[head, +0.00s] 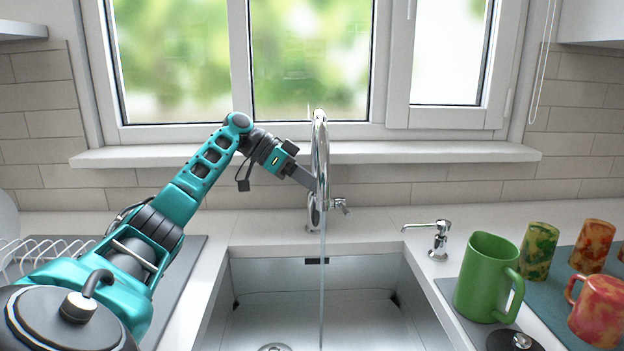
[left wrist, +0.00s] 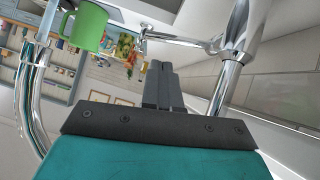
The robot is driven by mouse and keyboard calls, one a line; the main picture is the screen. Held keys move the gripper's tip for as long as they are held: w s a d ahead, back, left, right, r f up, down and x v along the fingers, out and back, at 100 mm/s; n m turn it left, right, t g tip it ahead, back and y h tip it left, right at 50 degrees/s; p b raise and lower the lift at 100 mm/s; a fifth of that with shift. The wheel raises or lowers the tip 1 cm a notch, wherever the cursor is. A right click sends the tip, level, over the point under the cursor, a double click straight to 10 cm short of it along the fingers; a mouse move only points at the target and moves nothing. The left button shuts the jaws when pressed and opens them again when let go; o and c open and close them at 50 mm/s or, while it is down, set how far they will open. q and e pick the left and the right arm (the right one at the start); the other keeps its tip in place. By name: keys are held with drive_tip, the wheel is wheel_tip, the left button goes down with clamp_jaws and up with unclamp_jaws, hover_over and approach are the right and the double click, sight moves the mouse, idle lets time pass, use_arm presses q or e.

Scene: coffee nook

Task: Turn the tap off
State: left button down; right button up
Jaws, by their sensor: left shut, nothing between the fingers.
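The chrome tap (head: 319,150) stands behind the sink, and its tall curved neck rises in front of the window. A thin stream of water (head: 322,285) runs from it into the sink. Its small lever (head: 340,206) sticks out to the right, low on the body. My left gripper (head: 312,184) reaches in from the left to the tap's neck, its tips partly hidden there; contact is unclear. In the left wrist view its fingers (left wrist: 163,85) are shut and empty, beside the chrome tap body (left wrist: 228,85). My right gripper is not in view.
The steel sink (head: 415,285) lies below the tap. A soap dispenser (head: 437,238) and a green mug (head: 488,278) stand to the right, with several patterned cups beyond. The window sill (head: 430,152) runs behind. A wire rack (head: 40,252) is at left.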

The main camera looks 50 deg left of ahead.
sight(343, 210)
use_arm(q)
drive_tip(key=x, duration=0.6)
drive_tip(key=shift+w, duration=0.2)
drive_tip(key=shift+d+f, duration=0.1)
drive_tip(key=shift+f, duration=0.05)
